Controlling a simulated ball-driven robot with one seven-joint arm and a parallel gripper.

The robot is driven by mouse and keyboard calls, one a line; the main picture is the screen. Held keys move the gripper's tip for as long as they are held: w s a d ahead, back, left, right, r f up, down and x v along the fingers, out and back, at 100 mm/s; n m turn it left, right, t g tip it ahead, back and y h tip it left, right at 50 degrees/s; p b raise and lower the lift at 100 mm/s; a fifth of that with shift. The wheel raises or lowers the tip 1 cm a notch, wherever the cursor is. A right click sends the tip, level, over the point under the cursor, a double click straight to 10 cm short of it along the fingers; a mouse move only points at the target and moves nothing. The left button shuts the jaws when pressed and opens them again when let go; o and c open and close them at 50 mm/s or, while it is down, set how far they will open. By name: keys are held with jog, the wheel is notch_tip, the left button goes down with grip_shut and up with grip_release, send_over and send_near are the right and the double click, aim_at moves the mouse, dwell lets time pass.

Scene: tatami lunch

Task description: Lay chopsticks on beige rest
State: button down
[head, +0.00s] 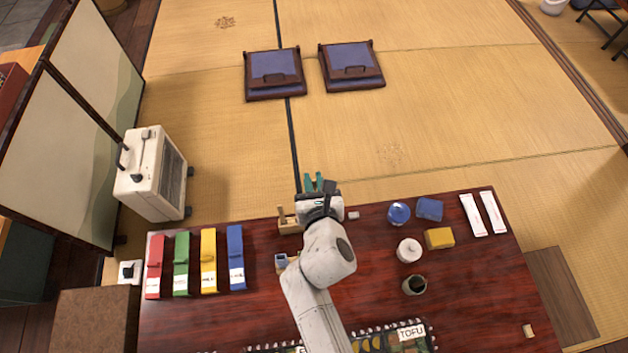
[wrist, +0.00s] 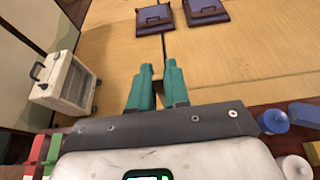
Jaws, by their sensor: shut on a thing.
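My gripper (head: 314,183) is over the far edge of the dark red table, its teal fingers pointing away from me. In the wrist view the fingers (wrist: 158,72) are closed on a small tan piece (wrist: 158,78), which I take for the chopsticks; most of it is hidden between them. A small pale block (head: 353,215) lies on the table just right of my gripper, and a small beige block (head: 529,330) lies at the near right; I cannot tell which is the beige rest. My gripper touches neither block.
A wooden stand (head: 287,222) is close left of my wrist. A blue lidded jar (head: 399,213), white jar (head: 409,250), dark cup (head: 414,285) and white packets (head: 470,214) are at the right.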

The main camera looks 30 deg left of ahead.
jog(key=shift+r+p, duration=3.6)
jog(key=shift+p, duration=0.25)
